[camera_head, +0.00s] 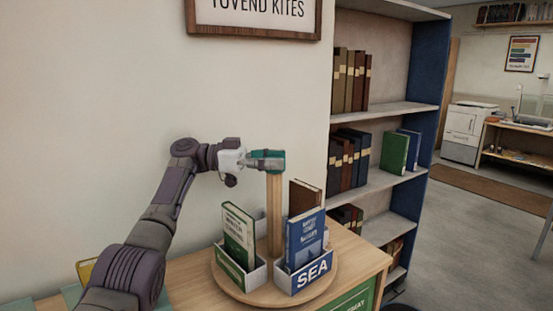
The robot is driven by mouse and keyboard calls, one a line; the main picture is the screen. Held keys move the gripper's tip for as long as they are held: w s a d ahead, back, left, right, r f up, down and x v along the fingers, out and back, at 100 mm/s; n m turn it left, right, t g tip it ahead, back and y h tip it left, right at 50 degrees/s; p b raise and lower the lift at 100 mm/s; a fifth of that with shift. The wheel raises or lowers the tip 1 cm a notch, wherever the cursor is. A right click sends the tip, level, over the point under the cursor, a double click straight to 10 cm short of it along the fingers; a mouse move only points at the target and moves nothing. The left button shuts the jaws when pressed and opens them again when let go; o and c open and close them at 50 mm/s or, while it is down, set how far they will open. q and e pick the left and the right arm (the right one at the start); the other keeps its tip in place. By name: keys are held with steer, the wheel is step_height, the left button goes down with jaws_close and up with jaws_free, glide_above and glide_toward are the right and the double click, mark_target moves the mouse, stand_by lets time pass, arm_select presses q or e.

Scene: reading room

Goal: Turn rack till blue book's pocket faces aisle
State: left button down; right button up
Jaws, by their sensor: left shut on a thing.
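The round wooden rack (232,291) stands on a wooden cabinet top. A wooden post (274,215) rises from its middle. The blue book (305,240) stands upright in a white pocket with a blue front marked SEA (312,273). That pocket faces the front right of the picture. A green book (238,235) stands in the green-fronted pocket at the front left, and a brown book (304,197) stands behind the blue one. My left gripper (266,160) is shut on the top of the post. My right gripper is out of view.
A tall bookshelf (424,80) stands right behind the cabinet (368,268). Open grey floor (470,240) lies to the right. A wall with a framed sign (253,33) is behind my left arm. A yellow item (84,270) lies at lower left.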

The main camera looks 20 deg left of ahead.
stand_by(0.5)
arm_select(q)
steer(key=shift+c, duration=2)
jaws_free()
step_height(320, 180, up, 10)
steer(key=shift+f, duration=0.1)
